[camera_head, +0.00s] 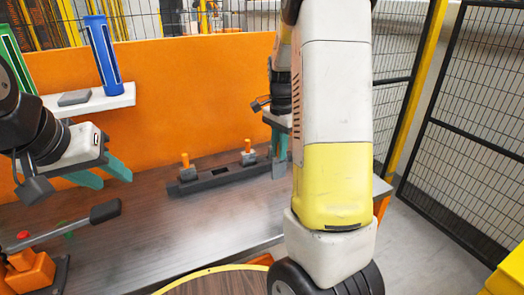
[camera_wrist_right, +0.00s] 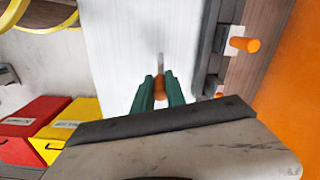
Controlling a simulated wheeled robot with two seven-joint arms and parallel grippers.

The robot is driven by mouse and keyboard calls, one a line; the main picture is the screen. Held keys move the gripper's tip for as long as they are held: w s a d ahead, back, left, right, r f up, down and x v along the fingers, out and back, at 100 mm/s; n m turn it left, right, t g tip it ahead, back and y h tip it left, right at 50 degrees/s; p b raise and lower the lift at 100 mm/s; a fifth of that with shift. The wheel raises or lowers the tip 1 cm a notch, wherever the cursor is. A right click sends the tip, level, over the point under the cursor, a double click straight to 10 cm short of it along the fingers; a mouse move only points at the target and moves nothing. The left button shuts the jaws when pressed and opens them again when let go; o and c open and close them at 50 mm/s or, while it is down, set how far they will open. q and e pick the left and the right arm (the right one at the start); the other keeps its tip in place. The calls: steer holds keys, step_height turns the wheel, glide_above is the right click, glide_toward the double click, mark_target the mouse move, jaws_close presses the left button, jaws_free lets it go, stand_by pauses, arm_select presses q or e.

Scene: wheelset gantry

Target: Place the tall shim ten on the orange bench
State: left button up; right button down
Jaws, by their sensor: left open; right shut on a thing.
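The orange bench (camera_head: 205,225) has a dark, shiny top and a tall orange back panel. My right gripper (camera_wrist_right: 159,88) is shut on the orange knob of a shim (camera_wrist_right: 160,64). In the head view the grey part of this shim (camera_head: 279,170) hangs below my fingertips, at the right end of the dark rack; I cannot tell whether it touches the bench. I cannot read its marking. The dark rack (camera_head: 222,178) lies on the bench and holds two other orange-knobbed shims (camera_head: 185,162) (camera_head: 248,150). My left gripper (camera_head: 118,173) is open and empty above the bench's left part.
A lever tool (camera_head: 85,222) with an orange base stands at the front left. A white shelf (camera_head: 115,100) on the panel carries a blue holder (camera_head: 103,55) and a grey block (camera_head: 74,98). Red (camera_wrist_right: 32,125) and yellow (camera_wrist_right: 75,122) boxes stand off the bench. The bench's middle front is clear.

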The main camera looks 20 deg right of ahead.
mark_target(279, 161)
steer(key=shift+w+a+f, duration=0.1)
steer(key=shift+w+f, duration=0.15)
steer(key=shift+f, duration=0.35)
steer(key=shift+w+a+f, duration=0.1)
steer(key=shift+w+f, duration=0.15)
steer(key=shift+f, duration=0.35)
steer(key=shift+w+f, duration=0.25)
steer(key=shift+f, duration=0.35)
steer(key=shift+f, duration=0.1)
steer(key=c, duration=1.4)
jaws_free()
steer(key=shift+o, duration=0.2)
